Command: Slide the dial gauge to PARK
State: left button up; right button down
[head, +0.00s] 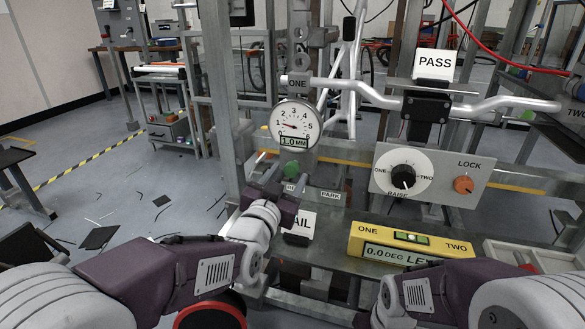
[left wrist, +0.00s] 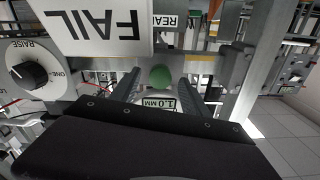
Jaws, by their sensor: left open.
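My left gripper (head: 282,182) is open at the knob. In the left wrist view the green knob (left wrist: 160,78) shows between the two spread fingers, with gaps on both sides. My right gripper is out of view.
The FAIL card (head: 299,222) stands close to the right of my left gripper. A yellow level box (head: 410,245) lies on the bench at right. The knob panel (head: 430,173) and a silver bicycle frame (head: 400,88) are beyond. A PASS card (head: 434,64) stands above.

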aim_at(290, 172)
pick_arm(q)
jog(key=shift+p+x, duration=0.3)
jog(key=shift+x, duration=1.65)
grip_shut()
